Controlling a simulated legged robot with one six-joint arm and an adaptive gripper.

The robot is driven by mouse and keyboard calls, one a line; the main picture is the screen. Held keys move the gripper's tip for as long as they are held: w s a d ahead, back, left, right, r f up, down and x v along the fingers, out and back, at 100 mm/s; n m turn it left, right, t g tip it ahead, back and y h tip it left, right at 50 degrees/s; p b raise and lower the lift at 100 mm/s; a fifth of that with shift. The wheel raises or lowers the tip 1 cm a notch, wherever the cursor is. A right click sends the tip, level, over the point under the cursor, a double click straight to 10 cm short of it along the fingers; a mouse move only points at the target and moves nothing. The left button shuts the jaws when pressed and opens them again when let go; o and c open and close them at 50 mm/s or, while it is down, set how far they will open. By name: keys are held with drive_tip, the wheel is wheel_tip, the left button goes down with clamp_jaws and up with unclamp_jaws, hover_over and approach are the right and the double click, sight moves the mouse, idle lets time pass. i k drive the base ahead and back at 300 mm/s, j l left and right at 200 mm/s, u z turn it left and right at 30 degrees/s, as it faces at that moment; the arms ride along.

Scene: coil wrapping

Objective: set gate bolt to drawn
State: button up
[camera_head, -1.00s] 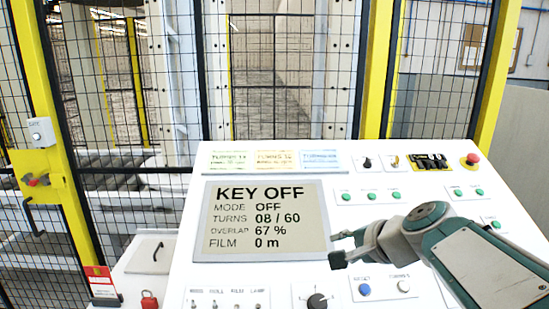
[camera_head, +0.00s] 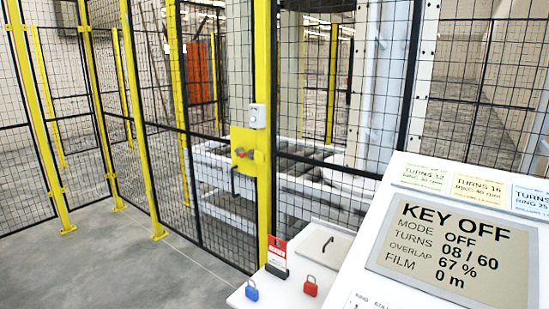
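The gate bolt shows as a small red knob (camera_head: 240,152) on a yellow plate (camera_head: 250,141) fixed to a yellow fence post near the middle of the view. A black bent handle (camera_head: 234,181) hangs just below the plate. I cannot tell from here whether the bolt is drawn or shot. My gripper is not in this view. Nothing covers the front of the bolt plate.
A grey box (camera_head: 258,116) sits above the plate. The control desk with its KEY OFF display (camera_head: 447,247) fills the right. A low white shelf (camera_head: 275,291) holds red (camera_head: 310,287) and blue (camera_head: 251,290) padlocks. Open floor (camera_head: 130,260) lies at left.

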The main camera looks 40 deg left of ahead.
sight(241, 154)
drive_tip(key=u, duration=1.6)
drive_tip(key=j+z, duration=0.1)
drive_tip(key=j, duration=1.25)
drive_tip(key=i+j+z, duration=0.15)
drive_tip(key=i+j, duration=0.25)
drive_tip(key=i+j+z, duration=0.15)
drive_tip(key=i+j, duration=0.2)
drive_tip(key=j, duration=0.2)
drive_tip(key=i+j+z, duration=0.15)
drive_tip(key=i+j, duration=0.2)
drive_tip(key=j, duration=0.2)
drive_tip(key=i+j+z, duration=0.25)
drive_tip(key=i+j, duration=0.4)
drive_tip(key=i, duration=0.4)
drive_tip(key=i+j+z, duration=0.2)
drive_tip(key=i+j, duration=0.65)
drive_tip(key=i, duration=0.1)
